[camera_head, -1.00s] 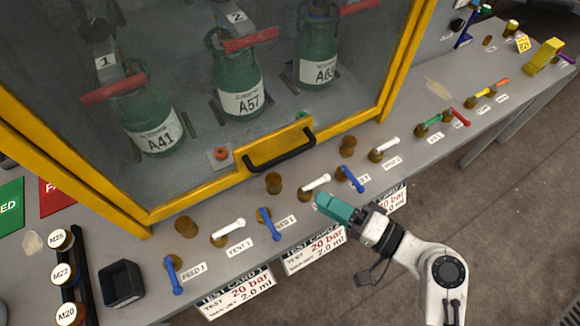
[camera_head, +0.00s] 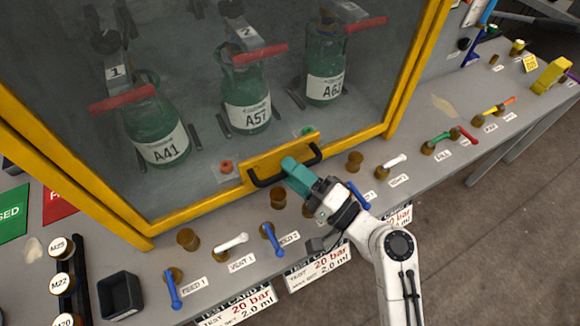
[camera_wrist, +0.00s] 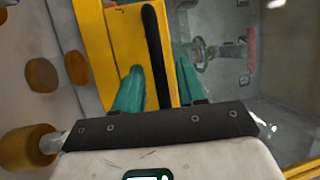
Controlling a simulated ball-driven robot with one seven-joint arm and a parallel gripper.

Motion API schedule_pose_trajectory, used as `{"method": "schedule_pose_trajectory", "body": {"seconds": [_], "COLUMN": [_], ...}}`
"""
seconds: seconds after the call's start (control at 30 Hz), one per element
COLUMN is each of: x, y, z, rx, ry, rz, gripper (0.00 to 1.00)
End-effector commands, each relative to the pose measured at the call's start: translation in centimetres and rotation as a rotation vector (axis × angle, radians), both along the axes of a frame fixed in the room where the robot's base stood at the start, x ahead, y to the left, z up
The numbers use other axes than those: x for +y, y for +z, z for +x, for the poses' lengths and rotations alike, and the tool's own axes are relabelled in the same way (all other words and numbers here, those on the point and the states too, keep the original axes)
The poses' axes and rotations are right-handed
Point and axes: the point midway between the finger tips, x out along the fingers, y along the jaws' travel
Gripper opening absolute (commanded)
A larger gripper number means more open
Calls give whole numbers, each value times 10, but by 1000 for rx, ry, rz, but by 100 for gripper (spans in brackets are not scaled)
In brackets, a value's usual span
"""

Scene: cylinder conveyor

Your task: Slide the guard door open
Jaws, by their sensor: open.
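The guard door (camera_head: 200,208) is a yellow-framed glass panel, standing in front of several green bottles in the head view. Its black bar handle (camera_head: 262,182) sits on a yellow plate (camera_head: 262,161) at the lower middle of the frame. My gripper (camera_head: 290,165) is at the handle, its teal fingers over the middle of the bar. In the wrist view my open gripper (camera_wrist: 158,90) has one teal finger on each side of the black handle (camera_wrist: 157,50). I cannot tell whether the fingers touch the bar. My gripper hides part of the handle in the head view.
Brown knobs and blue (camera_head: 271,238) and white (camera_head: 231,243) valve levers line the bench front below the door. A black square bin (camera_head: 120,296) stands at the lower left. Green bottles (camera_head: 247,101) with red levers stand behind the glass.

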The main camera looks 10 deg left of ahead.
Motion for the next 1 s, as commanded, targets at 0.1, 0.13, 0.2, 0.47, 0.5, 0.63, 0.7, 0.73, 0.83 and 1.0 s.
{"method": "schedule_pose_trajectory", "body": {"seconds": [0.1,0.13,0.2,0.47,0.5,0.63,0.7,0.73,0.83,1.0], "x": [7,7,8,8,8,8,8,8,8,8], "y": [2,2,2,1,1,1,1,1,1,1], "z": [4,5,5,5,5,5,5,5,5,5], "rx": [-1,-1,-1,0,0,0,0,0,0,0], "ry": [0,0,0,0,0,0,0,0,0,0], "rz": [-1,-1,-1,-1,-1,-1,-1,-1,-1,-1], "gripper": [40,40,40,36,32,20,13,10,1,0]}}
